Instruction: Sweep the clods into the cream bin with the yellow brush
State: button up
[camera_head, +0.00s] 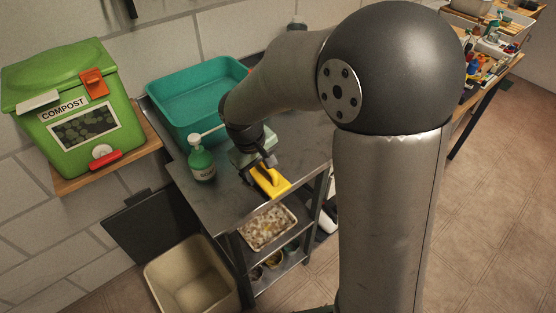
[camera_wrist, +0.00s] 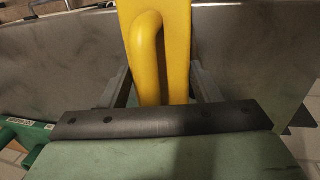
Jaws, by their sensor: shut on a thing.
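The yellow brush (camera_head: 270,182) is on or just above the grey metal table, near its front edge; contact with the top is unclear. My gripper (camera_head: 262,164) is shut on its handle. In the wrist view the yellow handle (camera_wrist: 184,50) stands between the two fingers of my gripper (camera_wrist: 163,92); the bristles are out of sight. The cream bin (camera_head: 159,271) stands on the floor below the left front of the table, its visible inside empty. I can make out no clods on the tabletop; my arm hides part of it.
A green soap bottle (camera_head: 201,163) stands left of my gripper, and a teal tub (camera_head: 191,100) behind it. A tray of pale lumps (camera_head: 268,228) sits on the shelf below. A green compost box (camera_head: 75,110) is on a wooden wall shelf. The table's front-left surface (camera_head: 222,203) is clear.

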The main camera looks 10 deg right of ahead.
jog(key=s+a+b, duration=0.1)
jog(key=s+a, duration=0.3)
jog(key=a, duration=0.4)
jog(key=s+a+b, duration=0.2)
jog(key=s+a, duration=0.3)
jog(key=a, duration=0.4)
jog(key=shift+s, duration=0.25)
jog(key=shift+a, duration=0.1)
notch_tip(320, 180, up, 7)
jog(key=w+d+p, duration=0.1)
jog(key=d+p, duration=0.1)
jog(key=p, duration=0.3)
jog(key=shift+w+d, duration=0.25)
jog(key=shift+d, duration=0.1)
